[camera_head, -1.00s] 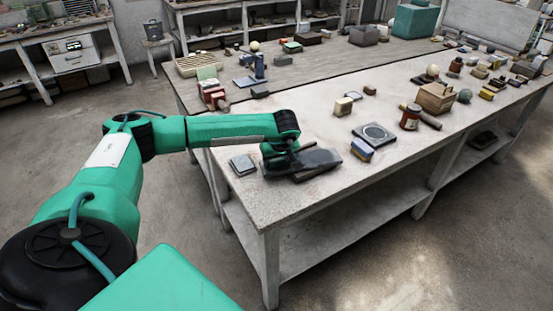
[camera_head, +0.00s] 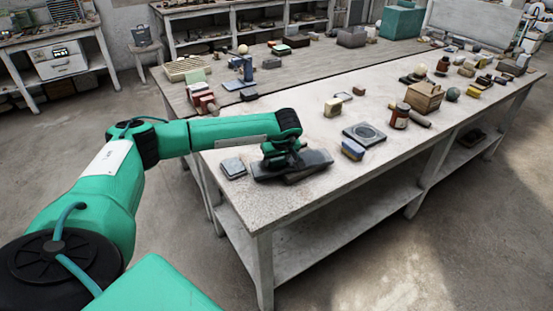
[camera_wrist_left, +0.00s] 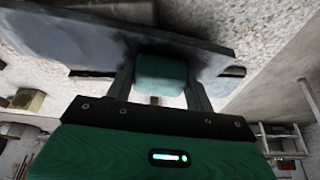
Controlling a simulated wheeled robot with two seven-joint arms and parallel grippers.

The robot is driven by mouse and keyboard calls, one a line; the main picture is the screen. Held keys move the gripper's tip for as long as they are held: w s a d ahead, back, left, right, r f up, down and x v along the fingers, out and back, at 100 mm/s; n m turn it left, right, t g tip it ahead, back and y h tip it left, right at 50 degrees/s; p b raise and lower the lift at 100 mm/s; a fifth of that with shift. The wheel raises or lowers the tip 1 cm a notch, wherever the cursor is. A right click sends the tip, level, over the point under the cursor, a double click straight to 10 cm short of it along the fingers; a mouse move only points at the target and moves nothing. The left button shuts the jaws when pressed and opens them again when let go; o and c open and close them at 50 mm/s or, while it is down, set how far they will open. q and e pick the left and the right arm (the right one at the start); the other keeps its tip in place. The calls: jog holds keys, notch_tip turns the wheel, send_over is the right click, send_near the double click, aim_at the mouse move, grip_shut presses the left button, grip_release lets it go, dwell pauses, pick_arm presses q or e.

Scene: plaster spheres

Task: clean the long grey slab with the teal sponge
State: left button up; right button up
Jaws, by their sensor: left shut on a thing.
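The long grey slab (camera_head: 315,161) lies near the table's front left corner, slightly tilted, with something dark beneath its front edge. Its grey face also fills the upper left of the left wrist view (camera_wrist_left: 75,40). My left gripper (camera_head: 283,163) is over the slab's middle. In the left wrist view its fingers are shut on the teal sponge (camera_wrist_left: 161,73), which overlaps the slab's face and seems to be against it. A dark smudge shows on the slab beside the sponge. In the head view the sponge is largely hidden by the gripper. My right gripper is out of view.
A small grey tile (camera_head: 233,168) lies just left of the slab. A blue and cream block (camera_head: 352,149), a dark square plate (camera_head: 364,135) and a brown jar (camera_head: 400,116) stand to the right. The table's front edge (camera_head: 300,207) is close to the slab.

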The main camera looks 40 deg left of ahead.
aim_at(267, 169)
pick_arm(q)
jog(key=shift+s+a+f, duration=0.1)
jog(key=shift+s+a, duration=0.4)
jog(key=shift+s, duration=0.25)
jog(key=shift+s+a, duration=0.5)
jog(key=shift+s, duration=0.25)
jog(key=shift+w+d+r, duration=0.1)
jog(key=shift+w+d, duration=0.45)
jog(key=shift+w, duration=0.25)
jog(key=shift+w+d+r, duration=0.1)
jog(key=shift+w+d, duration=0.4)
jog(key=shift+w, duration=0.3)
jog(key=shift+s+a+r, duration=0.1)
jog(key=shift+s, duration=0.05)
jog(key=shift+s+a+r, duration=0.25)
jog(key=shift+s+r, duration=0.1)
jog(key=shift+r, duration=0.05)
jog(key=shift+s+a+r+p, duration=0.2)
jog(key=shift+s+r+p, duration=0.05)
jog(key=shift+s+p, duration=0.15)
jog(key=shift+w, duration=0.1)
